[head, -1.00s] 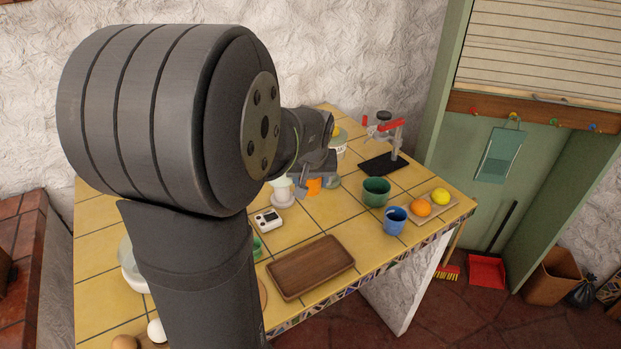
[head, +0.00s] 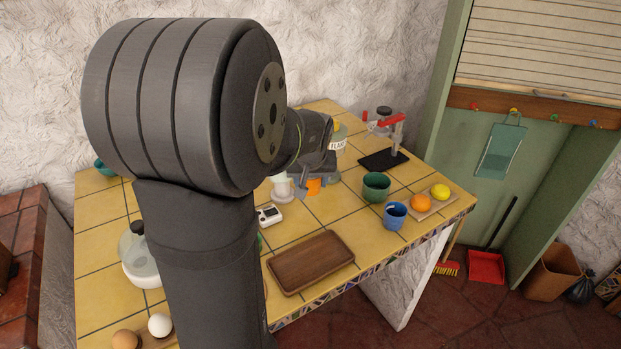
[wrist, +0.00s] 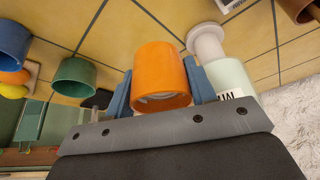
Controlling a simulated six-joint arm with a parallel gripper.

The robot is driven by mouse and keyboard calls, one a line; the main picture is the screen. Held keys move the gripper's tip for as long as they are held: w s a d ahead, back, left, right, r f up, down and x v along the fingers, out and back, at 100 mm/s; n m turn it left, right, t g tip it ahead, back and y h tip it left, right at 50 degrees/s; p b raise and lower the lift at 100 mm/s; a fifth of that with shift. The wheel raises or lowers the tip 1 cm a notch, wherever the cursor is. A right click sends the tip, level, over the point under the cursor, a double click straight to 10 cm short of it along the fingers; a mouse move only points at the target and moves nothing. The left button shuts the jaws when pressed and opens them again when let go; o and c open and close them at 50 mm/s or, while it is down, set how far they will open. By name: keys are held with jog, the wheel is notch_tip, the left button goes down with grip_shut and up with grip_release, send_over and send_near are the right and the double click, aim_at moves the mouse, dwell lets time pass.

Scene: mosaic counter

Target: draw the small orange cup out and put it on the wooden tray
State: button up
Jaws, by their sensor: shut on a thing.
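The small orange cup (head: 314,186) shows partly in the head view, at the end of my arm, beside a pale container on a round white foot. In the wrist view the orange cup (wrist: 162,72) sits between the two blue fingers of my gripper (wrist: 157,80), one on each side. My gripper is shut on it. Whether the cup touches the counter is not clear. The wooden tray (head: 311,263) lies empty near the front edge of the counter, in front of the cup.
The pale container (head: 282,188) stands close left of the cup. A white timer (head: 268,215) lies nearby. To the right are a green cup (head: 376,187), a blue cup (head: 395,216) and fruit on a board. A jar (head: 338,142) and a red-handled press (head: 390,135) stand behind.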

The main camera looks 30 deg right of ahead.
aim_at(311, 188)
jog(key=shift+x, duration=1.35)
jog(key=shift+f, duration=0.6)
grip_shut()
jog(key=shift+w+f, duration=0.1)
jog(key=shift+f, duration=0.05)
jog(key=shift+x, duration=2.25)
jog(key=shift+s, duration=0.25)
jog(key=shift+s+a, duration=0.15)
jog(key=shift+a, duration=0.05)
jog(key=shift+s+a+f, duration=0.1)
jog(key=shift+s+a, duration=1.1)
jog(key=shift+s, duration=0.1)
